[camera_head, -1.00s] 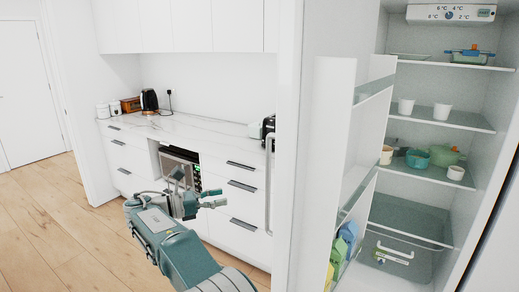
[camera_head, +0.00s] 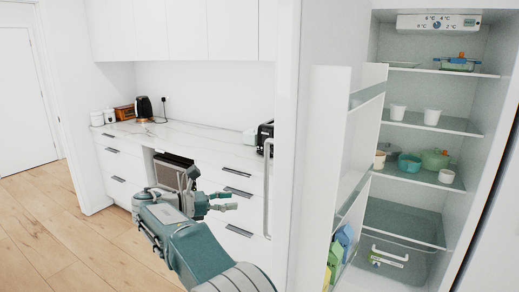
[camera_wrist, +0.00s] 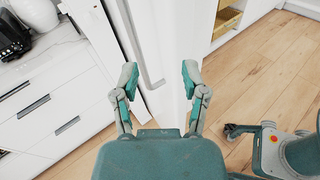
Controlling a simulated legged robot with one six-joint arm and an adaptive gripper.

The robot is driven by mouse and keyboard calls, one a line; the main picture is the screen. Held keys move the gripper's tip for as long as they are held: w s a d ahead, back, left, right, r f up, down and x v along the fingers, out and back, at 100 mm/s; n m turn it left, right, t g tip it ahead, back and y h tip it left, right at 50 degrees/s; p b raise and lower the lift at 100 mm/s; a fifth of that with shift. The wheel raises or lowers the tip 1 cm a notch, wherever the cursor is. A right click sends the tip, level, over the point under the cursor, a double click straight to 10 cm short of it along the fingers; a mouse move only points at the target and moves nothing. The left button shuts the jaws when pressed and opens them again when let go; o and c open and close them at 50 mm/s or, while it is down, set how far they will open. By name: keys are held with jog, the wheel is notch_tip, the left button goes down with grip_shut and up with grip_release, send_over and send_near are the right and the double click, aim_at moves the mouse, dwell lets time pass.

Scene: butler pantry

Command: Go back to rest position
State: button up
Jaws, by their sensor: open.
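My gripper (camera_head: 210,190) is in front of the white drawers below the counter in the head view, left of the open fridge. In the wrist view my gripper (camera_wrist: 160,78) has its two fingers spread apart with nothing held between them. A white panel with a long bar handle (camera_wrist: 146,50) shows beyond the fingers. I cannot tell whether a finger touches it; the head view shows a gap between the gripper and the tall handle (camera_head: 267,190).
The fridge door (camera_head: 335,135) stands open. Fridge shelves (camera_head: 420,179) hold cups, pots and a dish. A kettle (camera_head: 143,107) and canisters stand on the marble counter (camera_head: 185,133). Drawers (camera_head: 236,184) line the front. Wooden floor (camera_head: 60,230) is clear at left.

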jog(key=s+d+r+m+g+y, duration=0.15)
jog(key=s+d+m+y, duration=0.35)
jog(key=d, duration=0.5)
jog(key=s+d+r+m+g+y, duration=0.1)
jog(key=s+d+m+g+y, duration=0.15)
jog(key=s+d, duration=0.6)
jog(key=s+d+f+m+t+y, duration=0.1)
jog(key=s+f+m+y, duration=0.1)
jog(key=s, duration=0.5)
jog(key=s+d+f+m+t+y, duration=0.1)
jog(key=s+d+f+m+y, duration=0.1)
jog(key=s+m, duration=0.5)
jog(key=s+d+f+m+t+y, duration=0.1)
jog(key=s+d+f+m+y, duration=0.1)
jog(key=s+f+m, duration=0.3)
jog(key=shift+s+d+y, duration=0.25)
jog(key=shift+s+y, duration=0.6)
jog(key=shift+s, duration=0.25)
jog(key=shift+d+m, duration=0.15)
jog(key=shift+m, duration=0.1)
